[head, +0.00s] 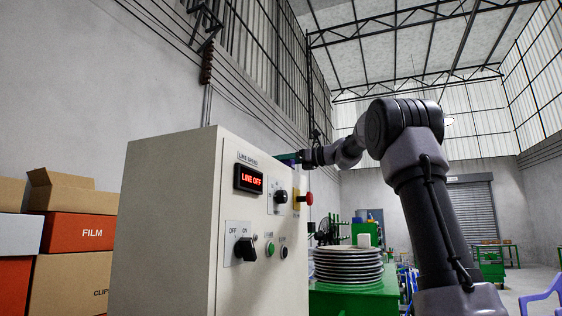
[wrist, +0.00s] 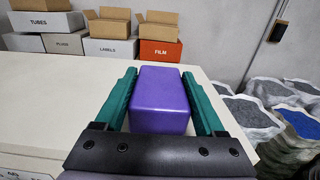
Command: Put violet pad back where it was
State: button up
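The violet pad (wrist: 162,90) is a purple block. In the wrist view it lies between the two green fingers of my gripper (wrist: 161,92), which run close along both its sides, and my gripper appears shut on it. The pad is over the pale top of the control cabinet (wrist: 50,95); I cannot tell whether it touches that surface. In the head view my gripper (head: 288,157) is at the cabinet's (head: 165,220) top edge, behind the panel, and the pad is hidden.
Boxes (wrist: 160,50) stand beyond the cabinet top. Stacked plates (head: 347,264) sit on a green table (head: 350,301). Grey lumpy stacks (wrist: 245,113) stand at the right in the wrist view.

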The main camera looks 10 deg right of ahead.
jog(key=o, duration=0.3)
jog(key=shift+d+r, duration=0.15)
jog(key=v, duration=1.2)
jog(key=s+a+f+n+h, duration=0.1)
jog(key=s+a+f, duration=0.1)
jog(key=s+a+f+n+h, duration=0.1)
jog(key=s+a+f, duration=0.1)
jog(key=f, duration=0.1)
jog(key=shift+s+a+n+g, duration=0.1)
jog(key=shift+s+n+g, duration=0.2)
jog(key=shift+s+g, duration=0.1)
jog(key=s+f+n+g+h, duration=0.1)
jog(key=s+f+n+h, duration=0.4)
jog(key=s+f+n, duration=0.4)
jog(key=s+f+n+g+h, duration=0.1)
jog(key=s+f+n+h, duration=0.5)
jog(key=s+f, duration=1)
notch_tip(320, 180, down, 5)
jog(key=n, duration=0.3)
jog(key=shift+s+a, duration=0.2)
jog(key=shift+s, duration=0.1)
